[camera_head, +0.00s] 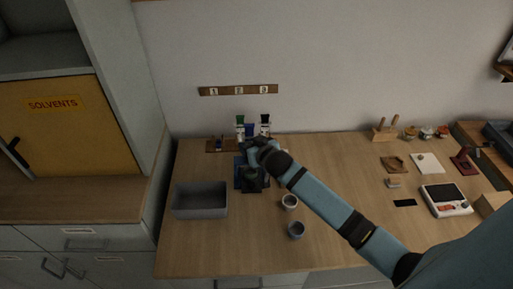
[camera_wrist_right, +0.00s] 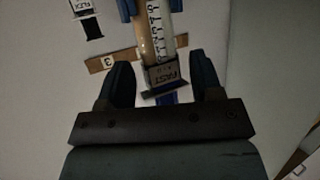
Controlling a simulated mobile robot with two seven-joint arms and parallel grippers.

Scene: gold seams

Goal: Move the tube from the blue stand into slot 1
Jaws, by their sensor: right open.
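The numbered strip (camera_head: 238,90) with labels 1, 2 and 3 is on the wall. Below it are tubes with a green top (camera_head: 240,119) and a dark top (camera_head: 265,118), and a blue piece (camera_head: 249,129) between them. My right gripper (camera_head: 250,146) is in front of them, partly hidden by its own arm. A blue and dark item (camera_head: 243,178), perhaps the blue stand, lies just below it. In the right wrist view, a graduated tube (camera_wrist_right: 153,35) with a label is between the open right fingers (camera_wrist_right: 163,85), with gaps on both sides. My left gripper is out of view.
A grey bin (camera_head: 200,200) stands at the left of the table, with two small cups (camera_head: 289,202) (camera_head: 297,230) right of it. A wooden piece (camera_head: 218,146) is at the back left. A scale (camera_head: 446,200) stands far right. The front table is clear.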

